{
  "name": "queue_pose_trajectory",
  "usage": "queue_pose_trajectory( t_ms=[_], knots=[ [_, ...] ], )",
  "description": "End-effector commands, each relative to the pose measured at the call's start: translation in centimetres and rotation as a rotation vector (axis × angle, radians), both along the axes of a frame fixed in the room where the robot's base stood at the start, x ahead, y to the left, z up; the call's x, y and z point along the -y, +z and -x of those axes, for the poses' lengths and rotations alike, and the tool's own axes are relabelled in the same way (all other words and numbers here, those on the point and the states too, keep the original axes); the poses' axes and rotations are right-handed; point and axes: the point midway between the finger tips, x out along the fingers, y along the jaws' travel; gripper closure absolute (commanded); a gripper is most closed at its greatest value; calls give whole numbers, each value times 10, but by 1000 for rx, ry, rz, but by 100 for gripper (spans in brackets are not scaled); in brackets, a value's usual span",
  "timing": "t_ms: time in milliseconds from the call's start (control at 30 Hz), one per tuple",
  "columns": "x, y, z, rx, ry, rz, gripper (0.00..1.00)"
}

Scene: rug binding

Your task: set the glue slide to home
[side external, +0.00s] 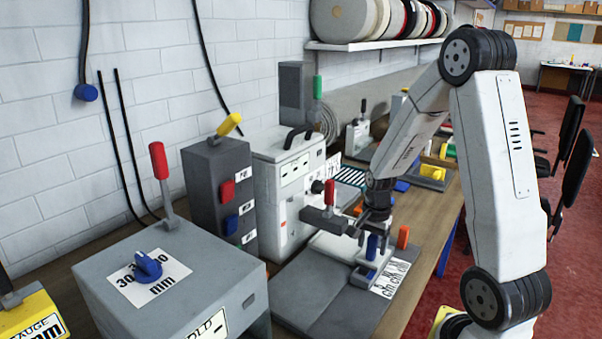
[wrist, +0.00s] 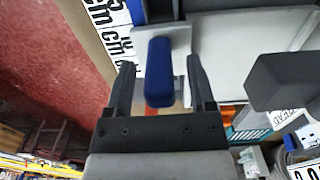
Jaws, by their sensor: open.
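The blue upright handle (side external: 372,247) stands on a light plate beside a white strip with "cm" markings (side external: 392,278); I take it as the glue slide's handle, though no glue label is readable. The "cm" strip also shows in the wrist view (wrist: 112,28). The slide's track is partly hidden by my gripper.
A red-handled lever (side external: 329,192) with a dark block stands close on the left. A dark block (wrist: 285,82) lies right of the fingers. Grey (side external: 170,285) and white (side external: 285,180) machine boxes stand left.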

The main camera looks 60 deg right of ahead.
Motion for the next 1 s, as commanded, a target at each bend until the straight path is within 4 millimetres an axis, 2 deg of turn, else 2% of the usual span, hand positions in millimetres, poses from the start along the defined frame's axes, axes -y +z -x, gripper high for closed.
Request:
queue_pose_trajectory(
  t_ms=[200, 533, 567, 700, 767, 1000],
  knots=[
    [0, -12, 0, 0, 0, 0, 29],
    [0, -14, 0, 0, 0, 0, 29],
    [0, -14, 0, 0, 0, 0, 36],
    [0, -14, 0, 0, 0, 0, 80],
    [0, -14, 0, 0, 0, 0, 99],
    [0, -14, 0, 0, 0, 0, 100]
  ],
)
